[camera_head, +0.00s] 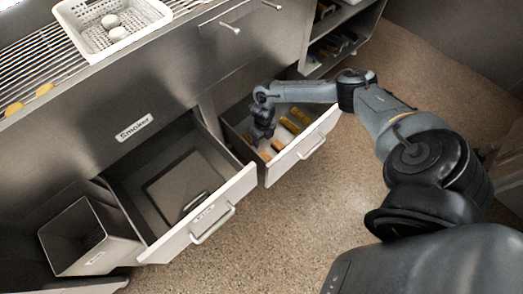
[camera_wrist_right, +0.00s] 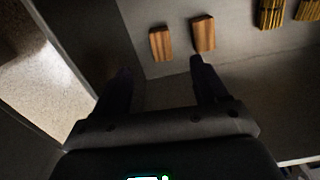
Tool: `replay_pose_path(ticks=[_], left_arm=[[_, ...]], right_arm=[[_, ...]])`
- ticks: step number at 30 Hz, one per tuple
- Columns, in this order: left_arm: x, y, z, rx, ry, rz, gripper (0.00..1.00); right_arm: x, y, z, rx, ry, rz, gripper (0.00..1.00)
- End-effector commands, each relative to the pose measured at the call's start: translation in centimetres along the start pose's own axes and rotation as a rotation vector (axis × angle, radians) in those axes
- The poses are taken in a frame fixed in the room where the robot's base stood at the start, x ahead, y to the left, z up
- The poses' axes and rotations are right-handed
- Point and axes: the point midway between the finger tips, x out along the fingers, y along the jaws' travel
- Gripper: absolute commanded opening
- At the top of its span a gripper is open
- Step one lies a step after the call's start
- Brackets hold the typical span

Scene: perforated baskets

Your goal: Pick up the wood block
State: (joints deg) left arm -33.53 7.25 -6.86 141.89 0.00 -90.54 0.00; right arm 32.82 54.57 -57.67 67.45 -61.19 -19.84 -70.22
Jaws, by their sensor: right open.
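My right gripper (camera_head: 259,141) reaches down into the open right drawer (camera_head: 303,145). In the right wrist view its two dark fingers (camera_wrist_right: 160,66) are spread apart with nothing between them. Two brown striped wood blocks lie on the drawer floor just beyond the fingertips: one wood block (camera_wrist_right: 160,43) ahead of the gap, the other wood block (camera_wrist_right: 203,34) ahead of the right finger. In the head view the wood blocks (camera_head: 277,145) show small beside the gripper, partly hidden by it. My left gripper is out of view.
Yellowish ridged bundles (camera_wrist_right: 270,14) lie farther along the same drawer; they also show in the head view (camera_head: 290,125). The drawer walls stand close around the gripper. An open drawer (camera_head: 150,205) labelled Smoker is at left. A white perforated basket (camera_head: 92,42) sits above.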

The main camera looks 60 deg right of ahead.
Motion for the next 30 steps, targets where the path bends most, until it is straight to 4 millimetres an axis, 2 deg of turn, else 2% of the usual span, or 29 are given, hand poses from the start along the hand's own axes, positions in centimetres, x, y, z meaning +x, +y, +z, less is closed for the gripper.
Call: replay_pose_path(ticks=[1, 3, 11, 21, 30], left_arm=[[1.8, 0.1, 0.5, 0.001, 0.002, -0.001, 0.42], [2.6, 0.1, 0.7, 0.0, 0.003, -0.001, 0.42], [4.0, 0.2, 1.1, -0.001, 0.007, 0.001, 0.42], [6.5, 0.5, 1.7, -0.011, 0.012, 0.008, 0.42], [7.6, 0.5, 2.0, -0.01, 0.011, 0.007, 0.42]], right_arm=[[1.9, 0.0, 0.0, 0.0, -0.001, 0.0, 0.72], [2.7, 0.0, 0.0, 0.0, -0.001, 0.0, 0.72], [4.7, 0.0, 0.0, 0.001, 0.0, 0.0, 0.72], [9.0, 0.0, -0.1, 0.0, 0.001, 0.0, 0.72], [10.4, 0.1, -0.1, 0.0, 0.0, 0.0, 0.72]])
